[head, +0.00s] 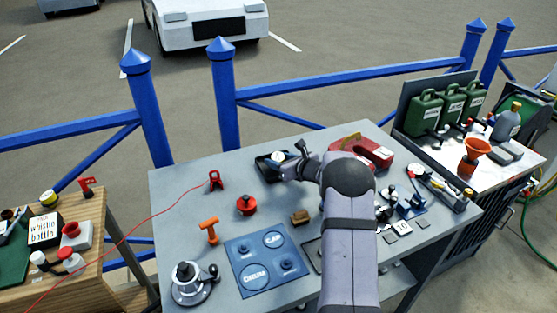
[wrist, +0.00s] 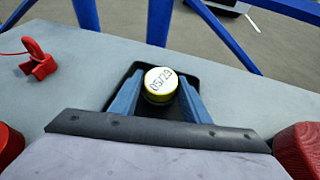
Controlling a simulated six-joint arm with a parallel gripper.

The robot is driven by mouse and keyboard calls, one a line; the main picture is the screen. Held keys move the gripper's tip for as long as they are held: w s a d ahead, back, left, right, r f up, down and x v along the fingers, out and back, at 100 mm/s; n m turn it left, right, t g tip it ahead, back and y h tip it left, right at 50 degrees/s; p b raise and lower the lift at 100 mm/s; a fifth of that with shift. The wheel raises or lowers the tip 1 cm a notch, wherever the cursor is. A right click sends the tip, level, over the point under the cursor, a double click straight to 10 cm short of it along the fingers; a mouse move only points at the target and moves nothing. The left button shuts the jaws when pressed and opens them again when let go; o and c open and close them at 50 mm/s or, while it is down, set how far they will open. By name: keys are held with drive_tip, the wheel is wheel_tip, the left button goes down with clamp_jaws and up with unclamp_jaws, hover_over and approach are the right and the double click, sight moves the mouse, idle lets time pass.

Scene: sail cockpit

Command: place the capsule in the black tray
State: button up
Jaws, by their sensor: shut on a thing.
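The capsule (wrist: 161,80) is a short round piece with a white top marked "05/29" and a yellow rim. My gripper (wrist: 160,94) is shut on it, one finger on each side. The black tray (wrist: 192,72) lies behind and around the capsule in the wrist view; I cannot tell whether the capsule touches its floor. In the head view the black tray (head: 262,168) is near the back edge of the grey table, with the white-topped capsule (head: 279,156) over it. My gripper (head: 285,166) reaches in from the right and hides part of the tray.
A red horseshoe-shaped piece (head: 372,152) lies right of the tray. A red clip (head: 215,180) with a red cord stands to the left. A red round piece (head: 246,204) and a brown block (head: 300,216) sit in front. A blue mat (head: 266,262) lies nearer.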

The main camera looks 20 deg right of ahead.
drive_tip(key=shift+f, duration=0.15)
drive_tip(key=o, duration=1)
drive_tip(key=shift+o, duration=0.2)
drive_tip(key=shift+r, duration=0.25)
drive_tip(key=b+v, duration=0.2)
drive_tip(key=v, duration=1)
drive_tip(key=shift+b, duration=0.3)
